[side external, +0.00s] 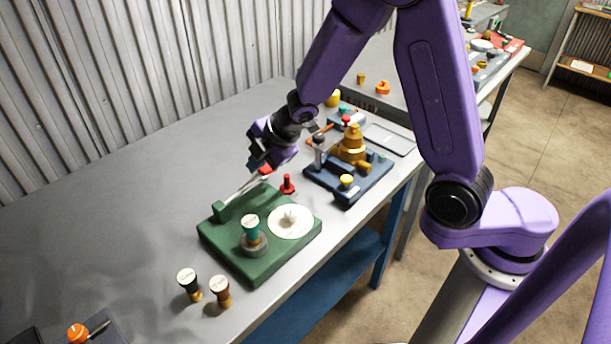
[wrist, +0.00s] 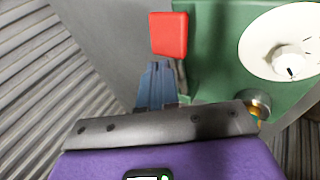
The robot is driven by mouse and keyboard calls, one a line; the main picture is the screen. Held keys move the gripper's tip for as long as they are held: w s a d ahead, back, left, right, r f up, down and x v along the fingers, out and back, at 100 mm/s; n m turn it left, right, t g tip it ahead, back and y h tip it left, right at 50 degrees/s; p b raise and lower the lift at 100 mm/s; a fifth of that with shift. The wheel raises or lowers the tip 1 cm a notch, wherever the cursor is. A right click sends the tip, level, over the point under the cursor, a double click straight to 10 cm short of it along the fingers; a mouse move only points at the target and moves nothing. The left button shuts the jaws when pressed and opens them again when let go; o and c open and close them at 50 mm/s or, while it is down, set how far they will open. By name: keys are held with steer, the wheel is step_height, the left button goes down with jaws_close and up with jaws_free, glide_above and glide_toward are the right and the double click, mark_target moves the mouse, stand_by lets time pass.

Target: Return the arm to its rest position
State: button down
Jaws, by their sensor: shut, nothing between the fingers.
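My purple arm reaches over the grey bench in the side external view. My gripper (side external: 256,162) points down above the back of a green base, and its blue fingers (wrist: 157,72) are together and empty in the wrist view. A red block (wrist: 168,35) lies just beyond the fingertips in that view, with a narrow gap in the picture. In the side external view a red end (side external: 265,170) shows close by the gripper, near a pale rod rising from the green base (side external: 233,250). Whether the fingers touch it is not clear there.
A blue base (side external: 350,190) with a brass fitting is to the right. The bench's left side is mostly clear.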

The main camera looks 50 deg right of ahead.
steer(key=shift+w+r+m, duration=0.1)
steer(key=shift+r+m, duration=0.3)
steer(key=shift+r, duration=0.2)
steer(key=s+d+r+m+g, duration=0.1)
steer(key=s+d+r+g, duration=0.1)
steer(key=s, duration=0.8)
steer(key=s+d+r+m+g+h, duration=0.1)
steer(key=s+d, duration=0.3)
steer(key=s, duration=0.7)
steer(key=s+d+r+m+g, duration=0.3)
steer(key=s+d, duration=0.1)
steer(key=s, duration=0.7)
steer(key=shift+r+h, duration=0.3)
steer(key=shift+r, duration=0.05)
